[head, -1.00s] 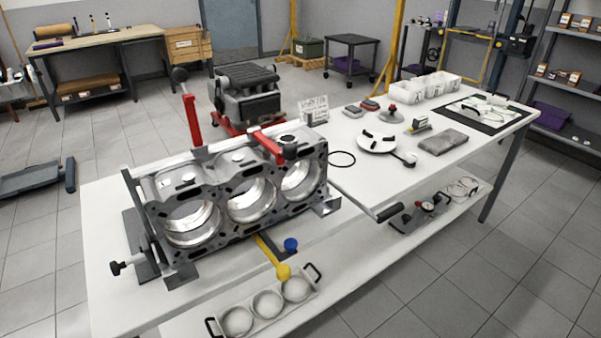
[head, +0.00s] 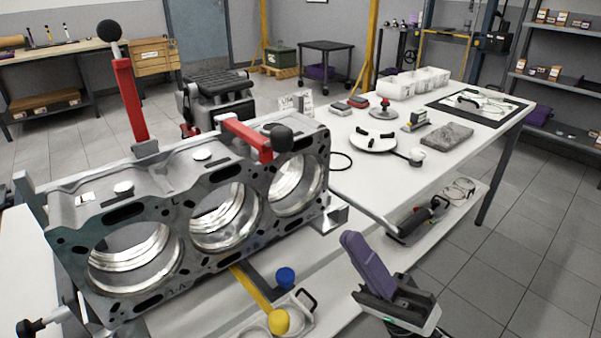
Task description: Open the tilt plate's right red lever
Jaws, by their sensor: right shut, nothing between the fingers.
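The engine block (head: 215,190) stands tilted on its plate at the left of the bench, with three bores facing me. The right red lever (head: 245,137) lies almost flat across the top of the block, its black ball knob (head: 281,138) at the right end. The left red lever (head: 130,100) stands upright, with its black knob (head: 109,30) on top. My right gripper (head: 356,248), with purple fingers, is shut and empty at the lower right, in front of the bench and apart from the lever. My left gripper is out of view.
A white round dish (head: 373,144), a grey slab (head: 446,136) and white bins (head: 414,84) stand on the right part of the bench. A blue knob (head: 285,277) and a yellow ball handle (head: 278,320) stick out below the block. Space above the block's right end is free.

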